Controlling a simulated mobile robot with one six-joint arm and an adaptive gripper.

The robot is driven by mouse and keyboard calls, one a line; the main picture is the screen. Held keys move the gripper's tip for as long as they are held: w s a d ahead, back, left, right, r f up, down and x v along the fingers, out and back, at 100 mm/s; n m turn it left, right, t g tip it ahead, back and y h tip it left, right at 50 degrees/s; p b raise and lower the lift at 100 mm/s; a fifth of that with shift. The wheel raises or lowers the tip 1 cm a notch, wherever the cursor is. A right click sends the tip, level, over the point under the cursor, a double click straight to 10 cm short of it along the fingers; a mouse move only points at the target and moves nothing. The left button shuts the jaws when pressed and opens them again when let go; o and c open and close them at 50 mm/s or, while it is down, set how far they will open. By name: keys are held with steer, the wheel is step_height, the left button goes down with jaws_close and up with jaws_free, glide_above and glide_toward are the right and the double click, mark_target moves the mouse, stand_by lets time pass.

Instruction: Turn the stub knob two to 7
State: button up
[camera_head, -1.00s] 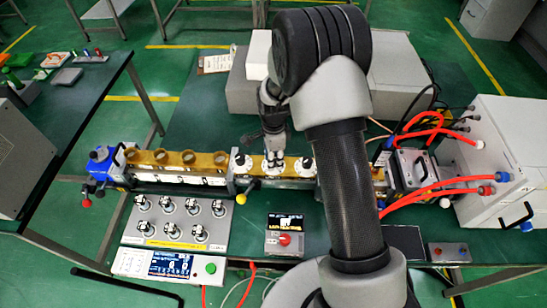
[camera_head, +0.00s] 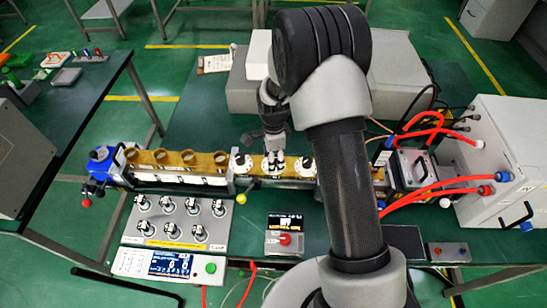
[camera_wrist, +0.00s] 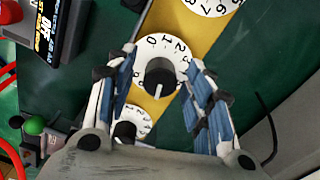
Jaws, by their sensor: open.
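Three white-dialled stub knobs stand in a row on the brass-coloured bar in the head view. My gripper (camera_head: 275,152) is over the middle knob (camera_head: 273,165). In the wrist view the middle knob (camera_wrist: 159,76) is black on a white dial, with 0, 1, 2 and 3 readable along its upper edge and a small white mark on the knob's lower side. My open gripper (camera_wrist: 162,60) has one finger on each side of this dial. I cannot tell whether the fingers touch the knob.
Neighbouring dials show at the wrist view's top (camera_wrist: 208,4) and lower left (camera_wrist: 131,126). In the head view, a panel of several knobs (camera_head: 180,220) and a small display box (camera_head: 286,235) lie nearer. Red hoses (camera_head: 430,190) and a white cabinet (camera_head: 500,150) are to the right.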

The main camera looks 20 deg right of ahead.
steer(key=shift+r, duration=0.1)
step_height(320, 180, up, 12)
stand_by(0.5)
stand_by(0.4)
steer(key=s+r+n+t, duration=0.2)
steer(key=s+r+n, duration=0.6)
steer(key=s+r, duration=0.5)
steer(key=s+r+n+t+b, duration=0.1)
steer(key=s+r+n+t, duration=0.1)
steer(key=s+n, duration=0.8)
steer(key=s+r, duration=0.1)
steer(key=s, duration=0.3)
steer(key=shift+s+n+t+b, duration=0.3)
steer(key=shift+s+b, duration=0.1)
